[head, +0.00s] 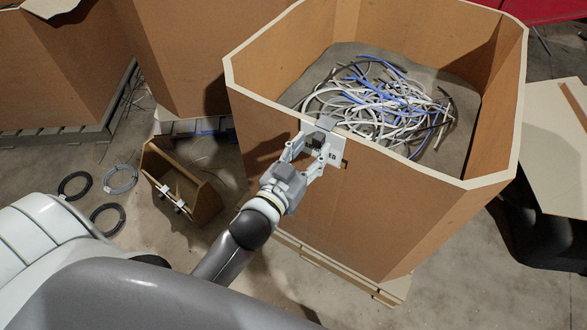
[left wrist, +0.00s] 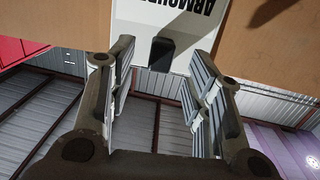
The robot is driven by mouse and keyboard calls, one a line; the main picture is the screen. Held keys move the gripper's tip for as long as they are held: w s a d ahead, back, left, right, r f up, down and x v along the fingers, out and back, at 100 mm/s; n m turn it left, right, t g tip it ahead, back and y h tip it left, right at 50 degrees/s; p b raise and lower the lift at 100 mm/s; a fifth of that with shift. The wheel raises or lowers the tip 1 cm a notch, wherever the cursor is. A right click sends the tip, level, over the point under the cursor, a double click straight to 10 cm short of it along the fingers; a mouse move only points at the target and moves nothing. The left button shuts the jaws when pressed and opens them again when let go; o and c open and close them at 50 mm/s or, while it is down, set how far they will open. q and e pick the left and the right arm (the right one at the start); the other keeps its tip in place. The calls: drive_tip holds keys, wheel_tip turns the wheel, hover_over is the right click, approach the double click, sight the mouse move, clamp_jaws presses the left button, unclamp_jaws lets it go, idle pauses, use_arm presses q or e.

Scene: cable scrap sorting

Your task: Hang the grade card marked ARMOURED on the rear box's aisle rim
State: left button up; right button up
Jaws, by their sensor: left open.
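The white card (head: 333,154) is at the near rim (head: 390,152) of the large cardboard box with cable scrap, lying against its outer wall. A grey tab (head: 328,121) at its top sits over the rim. "ED" shows in the head view; the left wrist view shows the card (left wrist: 138,18) reading ARMOURED upside down, with a dark block (left wrist: 161,53) on its lower part. My left gripper (head: 308,153) is open in front of the card. In the left wrist view its fingers (left wrist: 161,72) stand apart on either side of the block, with visible gaps. My right gripper is out of view.
White, grey and blue cable scraps (head: 380,105) lie inside the box. A small wooden tray (head: 207,203) and several cable coils (head: 120,178) are on the floor at left. Other cardboard boxes (head: 180,55) stand at upper left. A pale panel (head: 545,145) is at right.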

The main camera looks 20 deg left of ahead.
use_arm(q)
drive_tip(key=s, duration=0.9)
drive_tip(key=s+f+g, duration=0.3)
drive_tip(key=f, duration=0.9)
drive_tip(key=s+f+g, duration=0.2)
drive_tip(key=f, duration=1)
drive_tip(key=s+f+g, duration=0.3)
drive_tip(key=f, duration=0.9)
drive_tip(key=s+a+f+g+y, duration=0.1)
drive_tip(key=s+a+f+g, duration=0.2)
drive_tip(key=s+f, duration=0.6)
drive_tip(key=s+a+f+m+g, duration=0.1)
drive_tip(key=s+a+f+g, duration=0.2)
drive_tip(key=s+f, duration=0.6)
drive_tip(key=s+g, duration=0.2)
drive_tip(key=s, duration=0.3)
drive_tip(key=shift+s+a+f+y, duration=0.15)
drive_tip(key=shift+s+f+y, duration=0.05)
drive_tip(key=shift+s+y, duration=0.2)
drive_tip(key=shift+c, duration=0.2)
